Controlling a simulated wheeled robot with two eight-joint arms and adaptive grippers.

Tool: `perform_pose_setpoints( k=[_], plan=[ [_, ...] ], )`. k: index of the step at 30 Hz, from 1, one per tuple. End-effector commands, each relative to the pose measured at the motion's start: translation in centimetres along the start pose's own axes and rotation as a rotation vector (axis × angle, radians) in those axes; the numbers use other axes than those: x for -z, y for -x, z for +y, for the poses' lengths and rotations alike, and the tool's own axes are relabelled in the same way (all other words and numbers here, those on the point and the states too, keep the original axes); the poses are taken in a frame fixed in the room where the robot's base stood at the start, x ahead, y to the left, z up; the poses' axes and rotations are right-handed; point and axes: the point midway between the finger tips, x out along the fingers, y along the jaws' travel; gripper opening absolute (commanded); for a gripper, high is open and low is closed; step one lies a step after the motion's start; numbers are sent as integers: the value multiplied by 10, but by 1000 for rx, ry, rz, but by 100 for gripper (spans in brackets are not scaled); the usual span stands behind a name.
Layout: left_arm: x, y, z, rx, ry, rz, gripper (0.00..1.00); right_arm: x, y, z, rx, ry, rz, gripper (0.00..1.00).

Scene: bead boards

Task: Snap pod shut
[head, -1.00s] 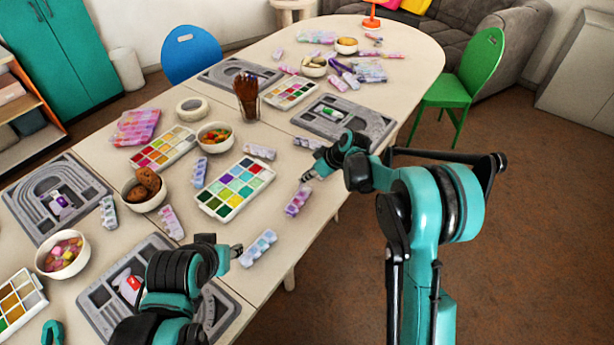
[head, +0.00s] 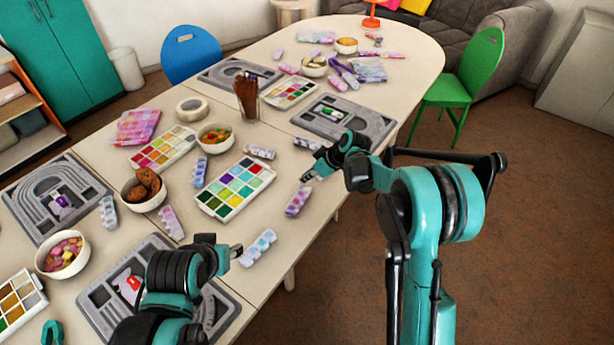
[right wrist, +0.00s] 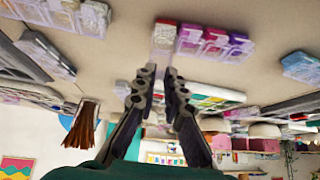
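A pink and purple bead pod with several small compartments (head: 299,201) lies near the table's right edge. In the right wrist view it appears at the top (right wrist: 205,42), and its end compartment (right wrist: 164,35) looks paler, with its lid's position unclear. My right gripper (head: 309,177) is just above and beyond the pod in the head view, apart from it. In the right wrist view its fingertips (right wrist: 160,72) are close together with a narrow gap and nothing visible between them. My left gripper (head: 237,252) is low over the table, next to a pale blue and purple pod (head: 258,249).
A paint palette (head: 236,189) lies left of the pod. Grey bead boards stand at the front (head: 93,299) and farther back (head: 374,126). A brush cup (head: 247,106), bowls and several other pods crowd the table. Bare tabletop surrounds the pod.

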Motion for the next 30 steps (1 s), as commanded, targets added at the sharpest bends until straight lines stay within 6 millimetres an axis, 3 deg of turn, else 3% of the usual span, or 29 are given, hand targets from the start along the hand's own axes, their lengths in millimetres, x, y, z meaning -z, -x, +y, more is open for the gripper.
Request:
perform_pose_setpoints(
  k=[1, 3, 15, 30],
  plan=[
    [0, 0, 0, 0, 0, 0, 40, -1, 0, 0, 1, 0, -1, 13],
    [0, 0, 0, 0, 0, 0, 40, -1, 0, 0, 1, 0, -1, 31],
    [0, 0, 0, 0, 0, 0, 40, 0, 6, 0, 0, -1, 0, 32],
    [0, 0, 0, 0, 0, 0, 40, -1, 102, 0, -1, -2, 0, 32]
  ],
)
